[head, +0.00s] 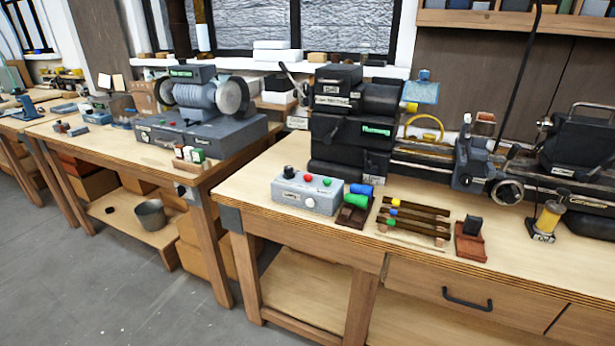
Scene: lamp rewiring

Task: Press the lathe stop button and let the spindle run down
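A black and grey lathe (335,125) stands on the wooden bench at the right, its bed running to the right. In front of its headstock lies a grey control box (308,194). Whether the spindle turns I cannot tell from this single frame. Neither of my grippers shows in the head view.
Right of the box sit a block with blue and green cylinders (356,200), a rack of dark strips (412,218) and a reddish block (469,240). A bench grinder (200,95) stands on the left bench. A gap separates the benches. The bench front before the box is clear.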

